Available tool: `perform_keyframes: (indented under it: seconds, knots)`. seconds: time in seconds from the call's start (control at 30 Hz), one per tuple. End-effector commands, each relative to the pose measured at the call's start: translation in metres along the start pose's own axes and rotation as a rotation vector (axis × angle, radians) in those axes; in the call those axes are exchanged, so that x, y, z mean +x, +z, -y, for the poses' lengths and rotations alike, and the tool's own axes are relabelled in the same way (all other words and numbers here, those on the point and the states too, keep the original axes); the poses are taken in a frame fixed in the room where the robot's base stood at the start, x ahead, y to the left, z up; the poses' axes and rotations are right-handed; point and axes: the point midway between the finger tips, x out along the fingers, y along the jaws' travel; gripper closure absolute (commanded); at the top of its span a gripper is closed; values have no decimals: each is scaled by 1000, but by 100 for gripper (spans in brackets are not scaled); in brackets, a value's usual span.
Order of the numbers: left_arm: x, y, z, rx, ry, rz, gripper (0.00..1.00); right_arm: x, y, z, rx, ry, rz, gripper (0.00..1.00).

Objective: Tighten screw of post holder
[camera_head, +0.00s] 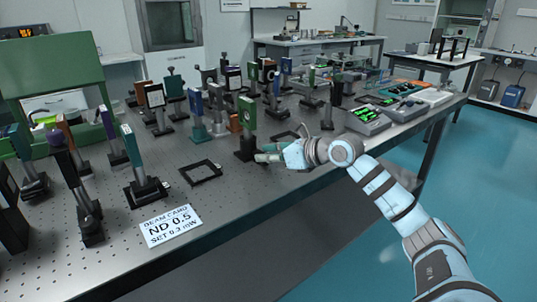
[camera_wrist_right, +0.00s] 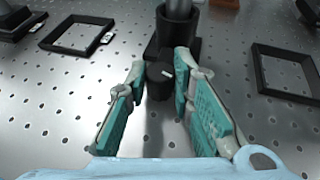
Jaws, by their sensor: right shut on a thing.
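A post holder (camera_head: 246,152) with a black base stands on the optical table and carries a green-framed mount (camera_head: 247,113). In the right wrist view, the post holder (camera_wrist_right: 178,35) is upright at the top centre. Its dark round screw (camera_wrist_right: 158,80) faces my camera, with a small white mark on it. My right gripper (camera_head: 268,154) reaches the post holder low, from the right. In the right wrist view, my right gripper (camera_wrist_right: 160,76) has its teal-padded fingers on both sides of the screw, shut on it. My left gripper is not in view.
The perforated table (camera_head: 230,205) holds several other posts with optics. Flat black square frames lie left (camera_head: 200,172) and right (camera_wrist_right: 290,72) of the holder. A white "ND 0.5" beam card (camera_head: 170,226) lies near the front edge.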

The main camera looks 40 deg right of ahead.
Motion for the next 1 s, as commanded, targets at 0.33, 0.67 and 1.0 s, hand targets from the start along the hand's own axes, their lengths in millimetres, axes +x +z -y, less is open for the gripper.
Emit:
perform_keyframes:
  seconds: [0.33, 0.67, 1.0]
  knots:
    - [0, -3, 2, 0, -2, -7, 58, 0, 0, 0, 2, 0, 0, 58]
    - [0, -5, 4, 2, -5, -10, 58, -5, 14, 0, 1, -1, 4, 58]
    - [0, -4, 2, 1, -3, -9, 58, -35, 85, 0, 3, 1, 4, 58]
